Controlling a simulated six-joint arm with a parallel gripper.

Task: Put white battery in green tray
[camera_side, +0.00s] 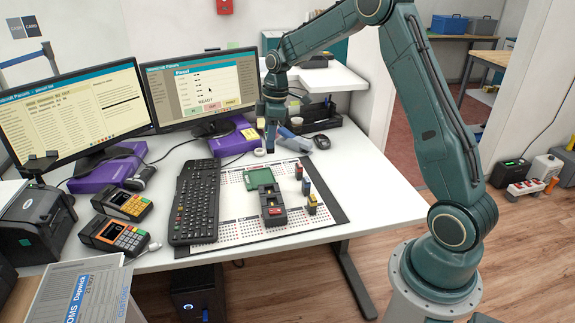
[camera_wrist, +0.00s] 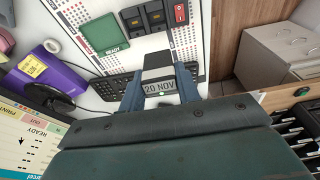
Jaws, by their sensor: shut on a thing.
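My gripper (camera_side: 270,138) hangs above the back part of the desk, behind the green tray (camera_side: 259,178) in the side view. In the wrist view my gripper (camera_wrist: 160,76) has its two blue fingers closed on the white battery (camera_wrist: 159,89), a block with a pale band and a "20 NOV" label. The green tray (camera_wrist: 103,34) lies up and left of the held battery in the wrist view, marked "READY". It looks empty. In the side view the held battery is too small to make out clearly.
A dark charger (camera_side: 273,213) with a red switch stands against the tray's near side. Several coloured batteries (camera_side: 306,187) stand upright to the right. A keyboard (camera_side: 196,202) lies left, and a purple box (camera_side: 234,138) sits behind.

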